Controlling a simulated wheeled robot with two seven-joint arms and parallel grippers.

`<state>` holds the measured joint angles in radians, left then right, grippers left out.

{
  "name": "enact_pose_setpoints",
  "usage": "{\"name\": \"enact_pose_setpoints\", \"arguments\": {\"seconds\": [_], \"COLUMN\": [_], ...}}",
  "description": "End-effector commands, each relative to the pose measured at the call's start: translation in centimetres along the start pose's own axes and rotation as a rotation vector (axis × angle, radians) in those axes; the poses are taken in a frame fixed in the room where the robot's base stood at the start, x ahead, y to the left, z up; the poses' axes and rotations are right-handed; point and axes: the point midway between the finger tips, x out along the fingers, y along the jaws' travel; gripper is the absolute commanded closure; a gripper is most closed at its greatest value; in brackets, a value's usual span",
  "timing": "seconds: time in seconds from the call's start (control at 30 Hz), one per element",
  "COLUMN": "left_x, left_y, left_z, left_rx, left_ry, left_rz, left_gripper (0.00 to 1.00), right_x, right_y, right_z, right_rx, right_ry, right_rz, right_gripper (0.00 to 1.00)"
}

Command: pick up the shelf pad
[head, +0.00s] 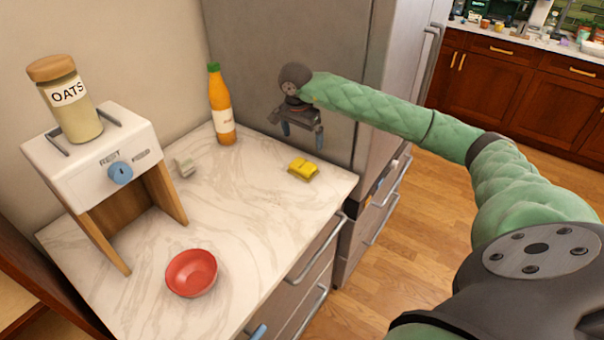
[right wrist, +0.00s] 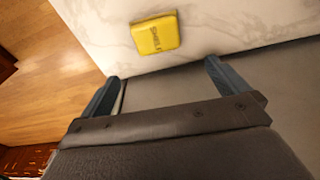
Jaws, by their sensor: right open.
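The shelf pad (head: 303,169) is a small yellow block lying flat on the marble counter, near its right edge. In the right wrist view the yellow pad (right wrist: 155,34) shows dark lettering on its top, only partly legible. My right gripper (head: 303,139) is open and empty, above and behind the pad near the fridge side. In the right wrist view the pad lies beyond the open fingers (right wrist: 162,70), not between them. A small blue tip (head: 258,331) at the bottom edge may be part of my left gripper; its state is unclear.
An orange bottle (head: 222,110) stands at the back of the counter (head: 235,200). A small pale block (head: 184,166) lies near the white stand (head: 95,160), which bears an oats jar (head: 70,105). A red bowl (head: 191,273) sits in front. The fridge (head: 300,45) borders the back.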

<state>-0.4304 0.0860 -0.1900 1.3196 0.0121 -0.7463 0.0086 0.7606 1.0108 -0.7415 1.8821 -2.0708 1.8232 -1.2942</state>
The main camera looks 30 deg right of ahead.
Motion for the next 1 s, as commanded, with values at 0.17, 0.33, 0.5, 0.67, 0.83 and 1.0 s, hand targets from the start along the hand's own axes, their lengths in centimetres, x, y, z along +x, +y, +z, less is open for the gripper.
{"name": "enact_pose_setpoints", "arguments": {"seconds": [0.17,0.33,0.5,0.67,0.83,1.0], "left_x": [-2.9,-5.6,-6.0,-4.7,-3.7,-1.9], "left_y": [0.8,1.1,1.1,0.8,0.5,0.0], "left_z": [-3.0,-4.4,-4.6,-4.1,-3.8,-2.9], "left_rx": [-0.007,-0.010,-0.010,-0.007,-0.005,0.000], "left_ry": [0.003,-0.001,-0.002,0.004,0.010,0.018], "left_rz": [0.011,0.017,0.017,0.012,0.008,0.000], "left_gripper": [0.64,0.64,0.64,0.64,0.64,0.64], "right_x": [2.8,3.6,4.2,5.6,6.5,7.5], "right_y": [0.0,0.0,0.0,0.0,0.1,0.1], "right_z": [0.4,0.5,0.6,0.6,0.8,1.1], "right_rx": [0.000,0.000,0.000,0.001,0.001,0.000], "right_ry": [0.000,0.000,-0.001,-0.001,-0.001,-0.002], "right_rz": [0.000,0.000,0.001,0.002,0.001,0.001], "right_gripper": [0.00,0.00,0.00,0.00,0.00,0.00]}}
